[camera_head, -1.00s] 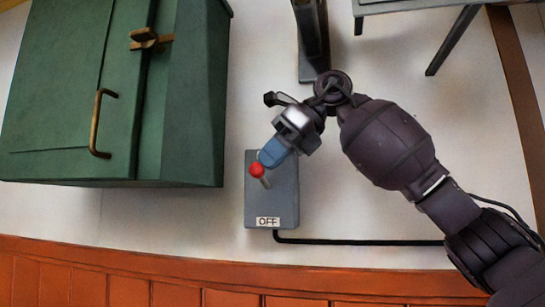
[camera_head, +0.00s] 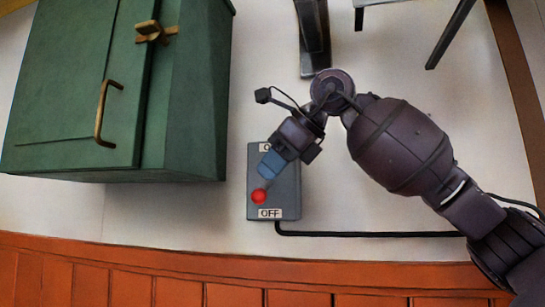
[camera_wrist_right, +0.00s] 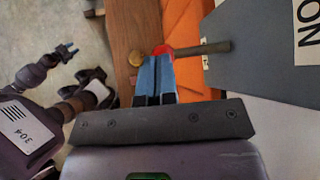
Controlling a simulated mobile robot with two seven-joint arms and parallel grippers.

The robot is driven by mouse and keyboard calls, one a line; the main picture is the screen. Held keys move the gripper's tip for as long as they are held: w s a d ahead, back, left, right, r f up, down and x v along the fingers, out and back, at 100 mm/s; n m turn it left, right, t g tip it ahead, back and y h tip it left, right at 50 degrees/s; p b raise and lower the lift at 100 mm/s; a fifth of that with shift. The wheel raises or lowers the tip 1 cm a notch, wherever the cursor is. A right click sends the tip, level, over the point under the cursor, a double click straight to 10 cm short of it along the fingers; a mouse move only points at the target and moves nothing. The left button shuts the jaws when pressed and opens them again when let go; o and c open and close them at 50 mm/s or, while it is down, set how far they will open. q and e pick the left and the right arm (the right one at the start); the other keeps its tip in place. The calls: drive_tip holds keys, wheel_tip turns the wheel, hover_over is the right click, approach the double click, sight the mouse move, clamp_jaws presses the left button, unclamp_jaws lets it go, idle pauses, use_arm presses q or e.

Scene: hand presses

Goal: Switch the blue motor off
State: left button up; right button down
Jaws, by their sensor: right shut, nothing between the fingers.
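A grey switch box (camera_head: 288,190) has an OFF label at its lower end and a partly hidden label at its upper end. Its lever has a red knob (camera_head: 259,196), which sits near the OFF label. My right gripper (camera_head: 268,170) is shut and empty, its blue fingers just above the knob. In the right wrist view the fingertips (camera_wrist_right: 155,60) are at the red knob (camera_wrist_right: 163,51); I cannot tell whether they touch. The lever's rod and the ON label also show there. My left gripper appears small (camera_wrist_right: 69,52) at the left of that view. No blue motor is in view.
A green cabinet (camera_head: 190,100) with a brass handle (camera_head: 103,112) and latch stands left of the box. A black cable (camera_head: 370,234) runs right from the box. Orange-red panelling (camera_head: 180,285) lies below. Pale wall between cabinet and box is clear.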

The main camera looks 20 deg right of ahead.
drive_tip(key=shift+r+p, duration=0.5)
drive_tip(key=shift+r, duration=0.15)
drive_tip(key=v, duration=1.1)
drive_tip(key=shift+b, duration=0.4)
drive_tip(key=shift+a+f, duration=0.1)
